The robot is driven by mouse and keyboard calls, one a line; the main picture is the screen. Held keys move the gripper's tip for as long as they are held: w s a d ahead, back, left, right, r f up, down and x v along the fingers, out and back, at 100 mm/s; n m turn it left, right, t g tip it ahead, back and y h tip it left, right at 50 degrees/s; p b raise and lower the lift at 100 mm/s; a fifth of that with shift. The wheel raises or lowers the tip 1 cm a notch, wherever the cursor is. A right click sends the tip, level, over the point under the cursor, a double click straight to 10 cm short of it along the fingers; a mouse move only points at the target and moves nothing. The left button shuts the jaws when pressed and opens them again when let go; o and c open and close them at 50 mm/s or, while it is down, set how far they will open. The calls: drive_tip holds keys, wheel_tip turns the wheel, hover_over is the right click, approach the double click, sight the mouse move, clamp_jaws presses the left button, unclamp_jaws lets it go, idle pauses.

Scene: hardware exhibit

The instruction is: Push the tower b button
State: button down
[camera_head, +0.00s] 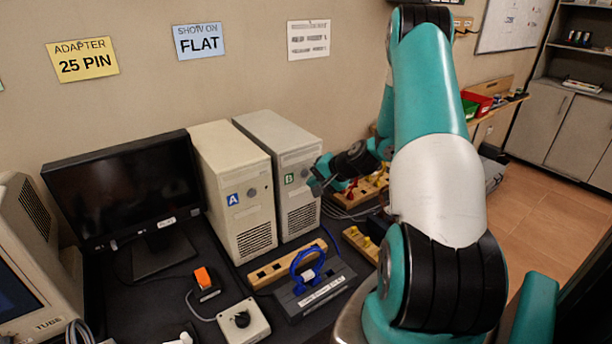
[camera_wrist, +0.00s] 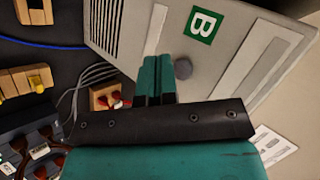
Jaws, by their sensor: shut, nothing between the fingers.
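Tower B is a beige computer case (camera_head: 290,160) with a green B label (camera_head: 289,178), standing right of tower A (camera_head: 232,190). In the wrist view the front of tower B (camera_wrist: 225,70) fills the upper middle, with its B label (camera_wrist: 203,24). Its round grey button (camera_wrist: 183,68) shows just right of my fingertips. My gripper (camera_head: 314,183) is at the front of tower B in the head view. Its teal fingers (camera_wrist: 158,64) are shut together and empty. I cannot tell whether they touch the case.
A black monitor (camera_head: 125,185) stands left of the towers. A wooden block (camera_head: 287,265), a blue cable coil (camera_head: 308,265) and a switch box (camera_head: 243,320) lie in front. Grey cables (camera_wrist: 88,85) and wooden connector holders (camera_wrist: 20,82) lie beside tower B.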

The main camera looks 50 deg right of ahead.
drive_tip(key=shift+s+a+b, duration=0.1)
drive_tip(key=shift+s+a, duration=0.1)
drive_tip(key=shift+s, duration=0.6)
drive_tip(key=shift+s+a+b, duration=0.15)
drive_tip(key=shift+s+a, duration=0.05)
drive_tip(key=shift+s, duration=0.65)
drive_tip(key=shift+s+a+b, duration=0.1)
drive_tip(key=shift+s+a, duration=0.1)
drive_tip(key=shift+s, duration=0.6)
